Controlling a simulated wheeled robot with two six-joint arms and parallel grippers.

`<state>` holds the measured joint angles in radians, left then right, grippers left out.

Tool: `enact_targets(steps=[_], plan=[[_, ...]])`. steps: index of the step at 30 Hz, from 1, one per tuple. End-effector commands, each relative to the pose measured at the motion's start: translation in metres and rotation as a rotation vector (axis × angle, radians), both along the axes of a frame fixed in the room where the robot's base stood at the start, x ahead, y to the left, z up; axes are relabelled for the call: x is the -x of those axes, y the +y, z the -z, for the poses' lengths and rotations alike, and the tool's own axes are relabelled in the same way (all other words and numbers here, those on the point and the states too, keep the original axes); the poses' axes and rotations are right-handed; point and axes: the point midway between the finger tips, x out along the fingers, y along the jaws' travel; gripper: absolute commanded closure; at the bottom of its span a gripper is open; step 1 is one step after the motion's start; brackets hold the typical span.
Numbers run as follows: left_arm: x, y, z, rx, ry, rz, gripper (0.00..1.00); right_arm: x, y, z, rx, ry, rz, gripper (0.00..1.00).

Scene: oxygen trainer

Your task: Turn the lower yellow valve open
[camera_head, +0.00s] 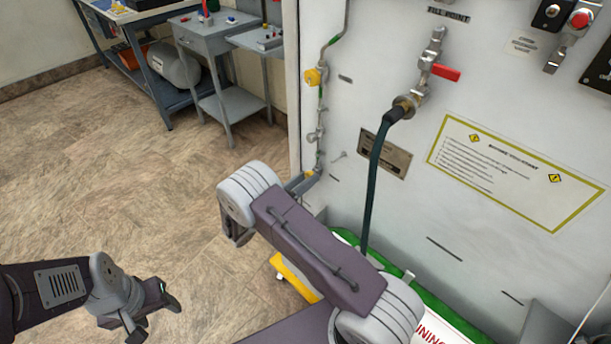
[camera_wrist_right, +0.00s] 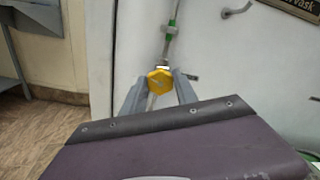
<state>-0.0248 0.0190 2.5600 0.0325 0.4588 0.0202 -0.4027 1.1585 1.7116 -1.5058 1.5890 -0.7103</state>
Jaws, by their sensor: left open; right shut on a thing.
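The lower yellow valve (camera_head: 309,173) sits low on the thin pipe at the left edge of the white panel, mostly hidden behind my right gripper. In the right wrist view it is a yellow hexagonal knob (camera_wrist_right: 160,78) on the pipe. My right gripper (camera_head: 301,183) reaches it from the front left and is shut on it, with one grey finger on each side in the right wrist view. The exact contact is too small to see. My left gripper (camera_head: 160,300) is open and empty over the tiled floor at the lower left, away from the panel.
An upper yellow valve (camera_head: 313,77) sits higher on the same pipe. To its right are a red-handled valve (camera_head: 445,72) and a dark hose (camera_head: 376,180) hanging down. A green-and-white item (camera_head: 440,305) lies below the panel. Grey carts (camera_head: 230,100) stand behind; the floor at left is clear.

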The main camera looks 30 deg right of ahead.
Motion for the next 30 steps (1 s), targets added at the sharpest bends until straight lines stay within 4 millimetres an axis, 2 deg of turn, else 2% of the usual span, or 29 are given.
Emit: enact_targets(steps=[14,15,17,26,30], plan=[[0.0,0.0,-0.002,0.0,0.0,0.0,0.43,0.0,0.0,0.001,0.005,0.016,0.0,1.0],[0.0,0.0,-0.002,0.0,0.0,0.0,0.43,0.0,0.0,0.001,0.005,0.016,0.0,0.59],[0.0,0.0,-0.002,0.0,0.0,0.0,0.43,0.0,0.0,0.001,0.005,0.016,0.0,0.43],[0.0,0.0,-0.002,0.0,0.0,0.0,0.43,0.0,0.001,0.0,0.005,0.015,-0.001,0.43],[0.0,0.0,-0.007,0.0,0.0,0.0,0.43,0.005,0.019,-0.001,0.004,0.016,-0.005,0.43]])
